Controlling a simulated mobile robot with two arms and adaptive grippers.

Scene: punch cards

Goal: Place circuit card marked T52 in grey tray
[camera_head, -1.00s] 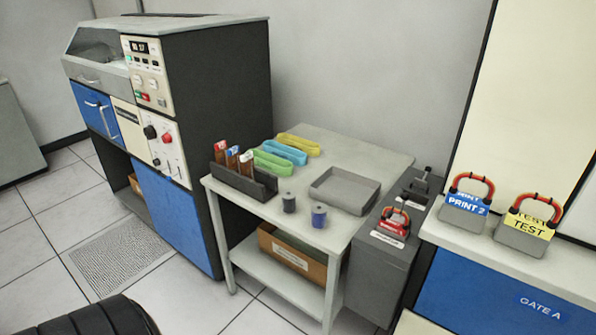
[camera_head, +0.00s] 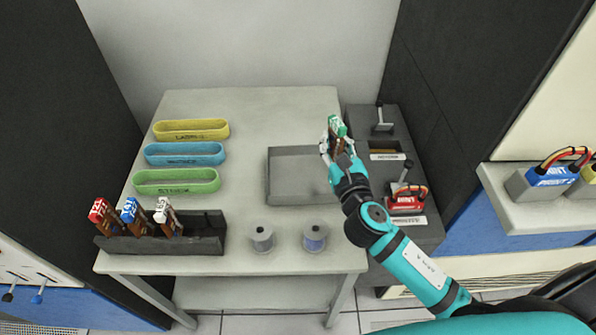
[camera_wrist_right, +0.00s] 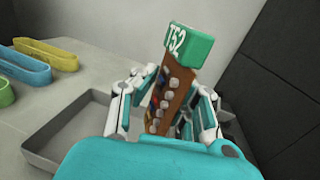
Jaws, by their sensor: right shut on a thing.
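The circuit card T52 (camera_wrist_right: 172,85) is brown with a green top that reads T52. My right gripper (camera_head: 333,145) is shut on it and holds it upright, green end up, at the right end of the grey tray (camera_head: 284,203). In the right wrist view the fingers (camera_wrist_right: 160,105) grip the card from both sides. The card also shows in the head view (camera_head: 338,127). The tray (camera_wrist_right: 50,153) is shallow and its visible part is empty. Whether the card's lower end touches the tray is hidden. My left gripper is not in view.
A dark rack (camera_head: 160,246) holds red, blue and white-topped cards at the front left. Yellow (camera_head: 190,130), blue (camera_head: 184,153) and green (camera_head: 175,181) oblong trays lie behind it. Two spools (camera_head: 262,238) (camera_head: 315,236) stand in front. A dark cabinet (camera_head: 427,233) with levers is on the right.

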